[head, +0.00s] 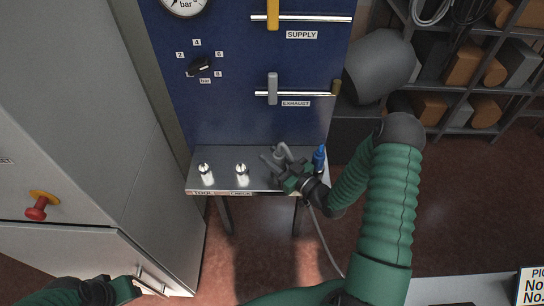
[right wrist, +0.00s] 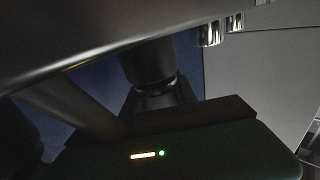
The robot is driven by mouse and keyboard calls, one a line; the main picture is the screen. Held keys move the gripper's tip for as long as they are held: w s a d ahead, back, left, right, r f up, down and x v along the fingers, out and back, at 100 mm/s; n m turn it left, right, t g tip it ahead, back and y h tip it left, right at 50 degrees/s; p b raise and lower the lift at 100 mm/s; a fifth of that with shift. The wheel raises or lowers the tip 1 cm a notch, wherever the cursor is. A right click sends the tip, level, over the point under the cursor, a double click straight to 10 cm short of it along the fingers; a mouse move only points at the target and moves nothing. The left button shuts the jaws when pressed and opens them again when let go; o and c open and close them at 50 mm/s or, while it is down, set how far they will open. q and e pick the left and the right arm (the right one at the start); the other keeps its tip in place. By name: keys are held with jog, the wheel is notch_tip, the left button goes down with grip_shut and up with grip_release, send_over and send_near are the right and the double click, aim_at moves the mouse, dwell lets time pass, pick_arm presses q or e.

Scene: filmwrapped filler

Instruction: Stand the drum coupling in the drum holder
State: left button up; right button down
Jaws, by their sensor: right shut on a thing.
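My right gripper (head: 280,164) is over the right part of the metal shelf, shut on a grey coupling (head: 282,150), which I take for the drum coupling. Its lower end is hidden by the gripper, so I cannot tell whether it touches the shelf. In the right wrist view a dark cylinder (right wrist: 148,62) shows between the dark gripper parts. Two shiny metal holders (head: 205,171) and (head: 241,171) stand on the shelf to the left; I cannot read which is the drum holder. My left gripper (head: 130,287) is low at left, by the cabinet handle; its jaws are unclear.
A blue coupling (head: 319,158) stands at the shelf's right end, close to my right gripper. A thin grey hose (head: 325,235) hangs below the shelf. The blue panel (head: 225,110) with valve handles rises behind. A grey cabinet (head: 90,130) stands at left.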

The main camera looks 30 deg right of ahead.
jog(key=shift+f, duration=0.2)
jog(key=c, duration=1.2)
grip_release()
jog(key=shift+c, duration=0.2)
jog(key=o, duration=0.3)
jog(key=shift+d, duration=0.1)
jog(key=shift+o, duration=0.2)
jog(key=shift+s, duration=0.1)
